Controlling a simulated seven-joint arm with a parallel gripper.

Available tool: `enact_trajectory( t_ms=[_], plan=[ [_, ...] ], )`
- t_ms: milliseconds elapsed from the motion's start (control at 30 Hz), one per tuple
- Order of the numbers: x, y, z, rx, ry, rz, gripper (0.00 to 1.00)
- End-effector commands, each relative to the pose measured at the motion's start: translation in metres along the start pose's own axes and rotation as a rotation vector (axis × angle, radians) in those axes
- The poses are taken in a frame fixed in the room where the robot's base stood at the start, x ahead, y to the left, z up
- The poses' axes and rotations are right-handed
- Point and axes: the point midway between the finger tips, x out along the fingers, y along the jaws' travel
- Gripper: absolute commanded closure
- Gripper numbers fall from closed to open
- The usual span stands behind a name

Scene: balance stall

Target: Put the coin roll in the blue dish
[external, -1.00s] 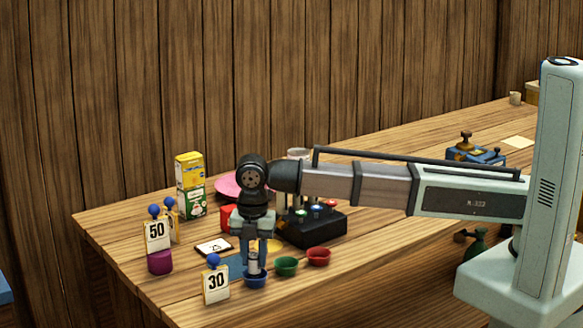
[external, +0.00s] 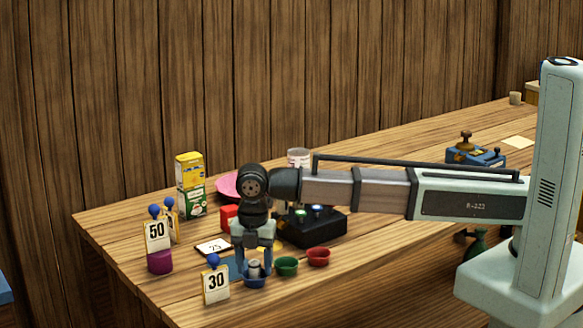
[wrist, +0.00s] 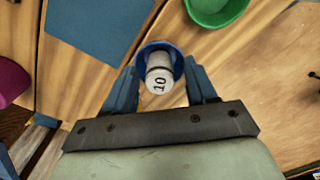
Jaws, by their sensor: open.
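The coin roll (wrist: 159,79) is a pale cylinder marked 10. It stands in the blue dish (wrist: 148,49), its lower end inside the rim, and looks slightly tilted in the wrist view. In the external view the coin roll (external: 254,268) shows above the blue dish (external: 255,282), at the table's front edge. My gripper (wrist: 164,77) is open, its blue fingers on either side of the roll and dish with gaps visible. In the external view my gripper (external: 254,267) is low over the dish. The roll's bottom is hidden.
A green dish (external: 286,266) and a red dish (external: 318,256) stand to the right. A card marked 30 (external: 216,286) stands close on the left. A black box with lit buttons (external: 312,229) is behind. A purple pot (external: 160,262) is further left.

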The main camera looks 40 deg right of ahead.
Motion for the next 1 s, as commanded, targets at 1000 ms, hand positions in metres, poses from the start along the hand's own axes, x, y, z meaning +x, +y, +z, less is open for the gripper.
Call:
enact_trajectory(
  t_ms=[1000],
  plan=[
    [-0.114, 0.001, 0.000, 0.000, 0.000, 0.001, 0.44]
  ],
)
